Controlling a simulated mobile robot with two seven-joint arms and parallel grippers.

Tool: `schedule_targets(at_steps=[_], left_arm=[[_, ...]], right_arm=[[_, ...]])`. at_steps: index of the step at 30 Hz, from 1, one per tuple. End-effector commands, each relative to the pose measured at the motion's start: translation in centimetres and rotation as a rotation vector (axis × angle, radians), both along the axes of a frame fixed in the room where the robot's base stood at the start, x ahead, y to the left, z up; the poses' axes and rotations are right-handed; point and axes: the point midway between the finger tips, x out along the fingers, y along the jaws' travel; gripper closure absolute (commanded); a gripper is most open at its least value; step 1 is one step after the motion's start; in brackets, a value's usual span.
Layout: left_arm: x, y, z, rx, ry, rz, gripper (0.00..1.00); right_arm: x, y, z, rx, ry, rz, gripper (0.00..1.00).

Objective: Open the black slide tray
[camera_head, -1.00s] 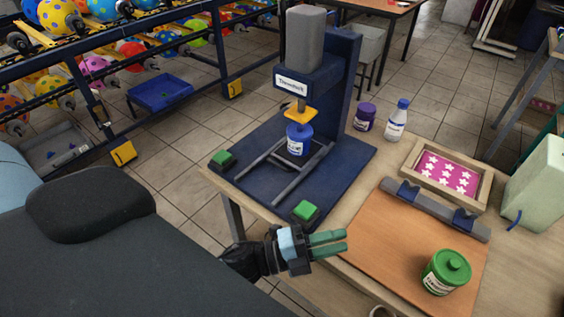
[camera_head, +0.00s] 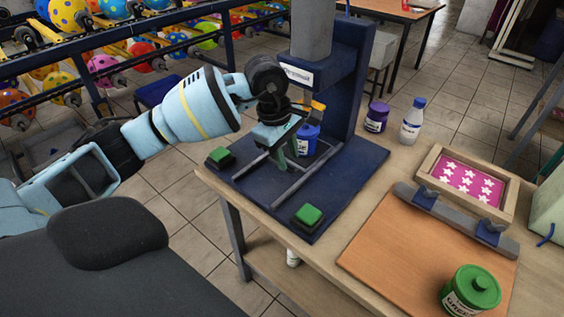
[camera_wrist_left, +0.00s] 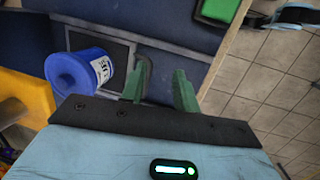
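The black slide tray (camera_head: 312,180) is a dark frame with rails on the blue base of the press. A blue jar (camera_head: 306,139) stands toward its back, under the press head; it also shows in the left wrist view (camera_wrist_left: 75,72). My left gripper (camera_head: 284,160) is over the tray's near left part, fingers pointing down. In the left wrist view its green fingers (camera_wrist_left: 160,84) are apart, with the dark bent end of a tray bar (camera_wrist_left: 144,68) between them or just beyond. Contact cannot be told. My right gripper is not in view.
Green buttons (camera_head: 220,157) (camera_head: 308,215) sit at the base's front corners. The press column (camera_head: 349,80) rises behind. A purple jar (camera_head: 376,117), white bottle (camera_head: 412,122), star stencil frame (camera_head: 466,183) and green jar (camera_head: 470,291) stand to the right. A balloon rack is behind left.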

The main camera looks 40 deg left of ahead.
Motion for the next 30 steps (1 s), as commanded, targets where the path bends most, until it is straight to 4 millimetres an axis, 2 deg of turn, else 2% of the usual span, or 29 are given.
schedule_targets(at_steps=[1,4,12,17,24,30], left_arm=[[0.4,1.4,0.7,0.051,-0.013,0.005,0.69],[0.8,3.1,1.7,0.119,-0.026,0.01,0.69],[0.9,3.7,2.0,0.145,-0.029,0.011,0.69],[1.1,3.6,0.5,0.143,-0.027,0.012,0.69],[1.7,3.6,-3.1,0.141,-0.026,0.011,0.69],[2.1,3.5,-5.1,0.141,-0.028,0.011,0.69]], right_arm=[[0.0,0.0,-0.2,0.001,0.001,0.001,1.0],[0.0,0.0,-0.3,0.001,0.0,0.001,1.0],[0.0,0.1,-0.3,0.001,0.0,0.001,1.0],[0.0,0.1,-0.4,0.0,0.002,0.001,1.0],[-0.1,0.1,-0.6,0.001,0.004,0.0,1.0],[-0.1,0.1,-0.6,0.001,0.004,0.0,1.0]])
